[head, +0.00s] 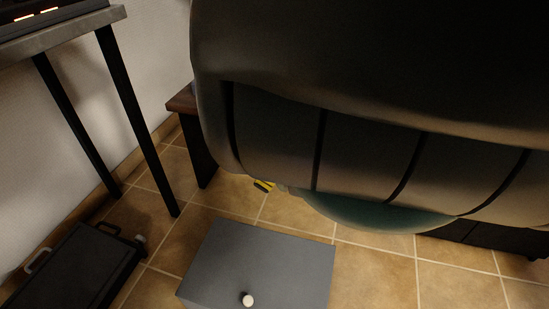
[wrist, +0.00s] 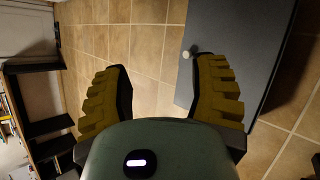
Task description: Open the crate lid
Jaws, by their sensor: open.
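The crate (head: 265,262) is a grey box on the tiled floor at the bottom middle of the head view. Its flat lid is down, with a small white knob (head: 247,299) near the front edge. In the wrist view the crate lid (wrist: 238,45) is at the upper right, and the knob (wrist: 186,54) shows just beside the tip of the right finger. My gripper (wrist: 163,66) is open and empty, its yellow fingers wide apart. In the head view only a bit of yellow finger (head: 263,185) shows beyond the crate; my arm hides the rest.
A black case (head: 75,270) with a handle lies on the floor at the left. A table (head: 65,32) with thin dark legs stands by the white wall. A brown wooden piece of furniture (head: 190,130) is behind. Tiles between these and the crate are clear.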

